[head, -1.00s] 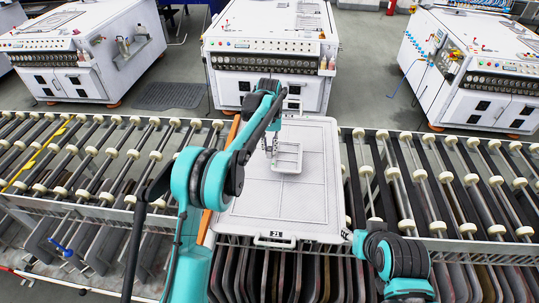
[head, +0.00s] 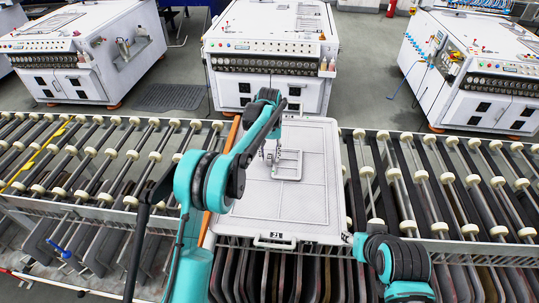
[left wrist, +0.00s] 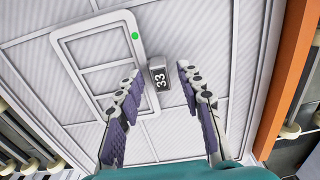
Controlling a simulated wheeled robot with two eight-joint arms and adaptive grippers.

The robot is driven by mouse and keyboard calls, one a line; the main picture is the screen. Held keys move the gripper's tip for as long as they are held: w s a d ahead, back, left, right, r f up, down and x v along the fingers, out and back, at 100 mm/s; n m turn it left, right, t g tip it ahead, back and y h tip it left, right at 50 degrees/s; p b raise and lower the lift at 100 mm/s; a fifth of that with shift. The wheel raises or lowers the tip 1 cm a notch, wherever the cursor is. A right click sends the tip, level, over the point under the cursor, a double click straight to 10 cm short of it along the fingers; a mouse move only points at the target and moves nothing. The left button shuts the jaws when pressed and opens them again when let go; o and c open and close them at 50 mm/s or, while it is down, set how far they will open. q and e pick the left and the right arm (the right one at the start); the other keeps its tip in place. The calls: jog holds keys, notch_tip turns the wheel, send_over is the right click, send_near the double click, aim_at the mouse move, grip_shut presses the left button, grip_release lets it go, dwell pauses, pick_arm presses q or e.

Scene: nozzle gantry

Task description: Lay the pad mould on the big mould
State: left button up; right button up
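The pad mould is a small white frame (head: 287,166) with cross bars. It lies, apparently flat, on the big mould (head: 260,215), a large white panel on the roller conveyor. In the left wrist view the pad mould (left wrist: 99,44) shows a green dot and a grey tab marked 33 (left wrist: 158,76). My left gripper (left wrist: 157,72) is open. Its fingertips stand either side of the tab with a gap on each side. In the head view my left gripper (head: 269,153) is at the pad mould's left edge.
Roller conveyors (head: 95,165) run to the left and right of the big mould. An orange strip (left wrist: 290,80) runs along the big mould's edge. White machine cabinets (head: 270,55) stand behind. The big mould's front and right areas are clear.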

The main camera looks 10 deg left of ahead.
pick_arm(q)
notch_tip(320, 180, up, 11)
jog(key=p, duration=0.2)
jog(key=s+a+r+t, duration=0.2)
jog(key=s+a+r, duration=0.1)
jog(key=s+r, duration=0.5)
jog(key=s+a+r+t, duration=0.1)
jog(key=s+a+t, duration=0.3)
jog(key=s, duration=1.4)
jog(key=s+a+f+t, duration=0.1)
jog(key=s+a+f, duration=0.1)
jog(key=s+f, duration=0.4)
jog(key=s, duration=0.3)
jog(key=shift+s+a+f, duration=0.25)
jog(key=shift+s+f, duration=0.15)
